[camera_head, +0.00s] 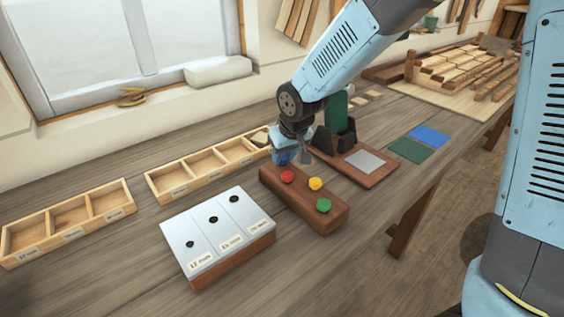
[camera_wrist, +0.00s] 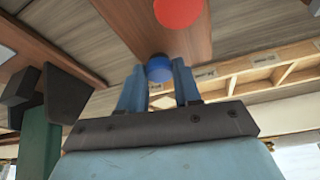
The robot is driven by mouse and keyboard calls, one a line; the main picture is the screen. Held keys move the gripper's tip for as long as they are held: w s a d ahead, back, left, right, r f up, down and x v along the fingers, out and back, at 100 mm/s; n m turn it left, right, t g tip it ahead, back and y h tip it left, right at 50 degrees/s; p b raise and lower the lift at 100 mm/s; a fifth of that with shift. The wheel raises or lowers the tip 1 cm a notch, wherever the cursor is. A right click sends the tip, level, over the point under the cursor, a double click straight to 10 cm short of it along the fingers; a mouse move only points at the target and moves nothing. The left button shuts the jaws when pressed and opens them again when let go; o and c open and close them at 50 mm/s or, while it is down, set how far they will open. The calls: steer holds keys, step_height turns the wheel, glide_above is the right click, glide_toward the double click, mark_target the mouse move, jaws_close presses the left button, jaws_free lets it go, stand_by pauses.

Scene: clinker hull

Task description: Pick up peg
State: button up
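A brown wooden block (camera_head: 300,207) holds a red peg (camera_head: 287,176), a yellow peg (camera_head: 315,184) and a green peg (camera_head: 323,205). My gripper (camera_head: 290,157) is low over the block's far end. In the wrist view, my gripper (camera_wrist: 159,74) has its two blue fingers apart, with the round head of a blue peg (camera_wrist: 159,69) between their tips. I cannot tell whether the fingers press on it. The red peg (camera_wrist: 178,12) shows just beyond it on the block (camera_wrist: 170,38). The blue peg is mostly hidden by my gripper in the head view.
A metal-topped block (camera_head: 215,235) with several dark holes and labels stands at front left. Wooden compartment trays (camera_head: 68,220) lie along the window side. A dark stand (camera_head: 335,140) is close right of my gripper. Blue (camera_head: 430,135) and green (camera_head: 411,150) squares lie further right.

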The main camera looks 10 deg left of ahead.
mark_target(284, 158)
steer(key=c, duration=0.5)
steer(key=shift+r, duration=0.15)
steer(key=shift+r, duration=0.3)
step_height(284, 158, up, 3)
steer(key=shift+f, duration=0.15)
steer(key=s+d+r, duration=0.2)
steer(key=s+r, duration=0.1)
steer(key=s, duration=0.1)
steer(key=s+d+r, duration=0.2)
steer(key=s+r, duration=0.1)
steer(key=s, duration=0.1)
steer(key=s+d+r, duration=0.3)
steer(key=s, duration=0.1)
steer(key=shift+r, duration=0.25)
